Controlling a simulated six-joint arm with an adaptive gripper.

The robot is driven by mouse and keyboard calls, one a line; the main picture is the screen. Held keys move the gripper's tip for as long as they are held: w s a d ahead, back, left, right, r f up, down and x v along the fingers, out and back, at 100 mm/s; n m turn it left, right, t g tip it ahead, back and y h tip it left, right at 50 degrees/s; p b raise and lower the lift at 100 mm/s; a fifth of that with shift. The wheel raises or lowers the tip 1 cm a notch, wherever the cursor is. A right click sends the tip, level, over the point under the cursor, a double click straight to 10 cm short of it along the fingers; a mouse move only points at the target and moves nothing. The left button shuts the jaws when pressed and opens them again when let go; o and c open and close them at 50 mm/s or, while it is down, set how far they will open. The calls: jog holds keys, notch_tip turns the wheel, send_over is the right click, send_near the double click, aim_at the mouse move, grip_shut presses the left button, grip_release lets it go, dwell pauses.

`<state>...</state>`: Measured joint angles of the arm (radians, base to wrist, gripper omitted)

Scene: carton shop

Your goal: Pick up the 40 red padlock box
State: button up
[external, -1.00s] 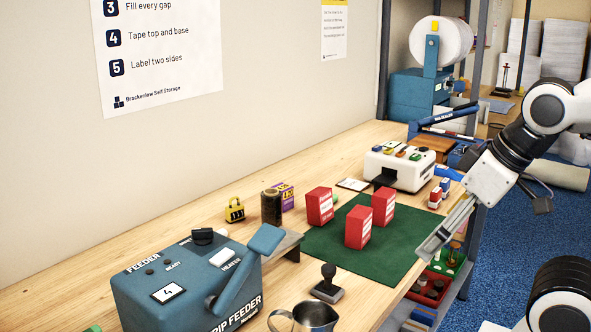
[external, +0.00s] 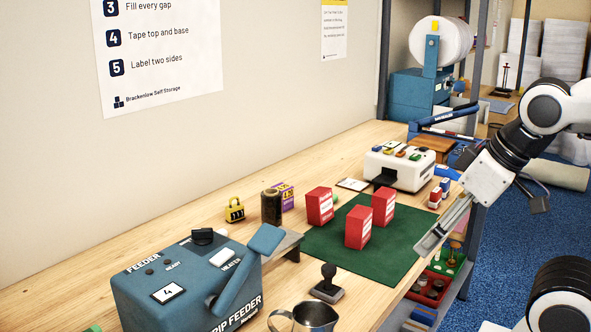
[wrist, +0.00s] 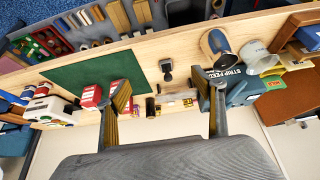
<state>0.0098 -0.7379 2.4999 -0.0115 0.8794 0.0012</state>
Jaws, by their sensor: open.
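Three red boxes with white labels stand upright on a green mat (external: 400,248) in the external view: a left one (external: 319,206), a front one (external: 358,228) and a right one (external: 383,207). Their print is too small to read, so I cannot tell which is the 40 padlock box. My gripper (external: 429,246) is open and empty, above the mat's right edge and apart from the boxes. In the wrist view, red boxes (wrist: 91,95) show beside the left finger of my gripper (wrist: 166,95), partly hidden by it.
A blue strip feeder (external: 185,285), a stamp (external: 328,283) and a metal jug (external: 305,318) stand at the front. A yellow padlock (external: 235,210), a dark roll (external: 271,206) and a purple box (external: 287,196) stand left of the mat. A white machine (external: 400,165) is behind it.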

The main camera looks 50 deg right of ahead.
jog(key=w+d+f+t+h, duration=0.2)
jog(key=w+d+f+h, duration=0.15)
jog(key=w+d, duration=1.2)
jog(key=n+t+y, duration=0.2)
jog(key=t, duration=0.1)
send_over(367, 229)
jog(key=s, duration=0.4)
jog(key=f, duration=0.7)
jog(key=shift+w+d+f, duration=0.25)
jog(key=shift+d+f, duration=0.05)
jog(key=shift+d, duration=0.1)
jog(key=shift+d+f, duration=0.1)
jog(key=shift+f, duration=0.6)
jog(key=shift+s+f+t+y, duration=0.15)
jog(key=shift+f+t+y, duration=0.35)
jog(key=shift+f+y, duration=0.35)
jog(key=shift+s+f+t+y, duration=0.3)
jog(key=shift+f+t, duration=0.1)
jog(key=shift+f, duration=0.25)
jog(key=shift+s+a+f+m+t+y, duration=0.2)
jog(key=shift+s+f+m+t+y, duration=0.2)
jog(key=shift+y, duration=0.1)
jog(key=shift+w, duration=0.1)
jog(key=shift+x, duration=1.25)
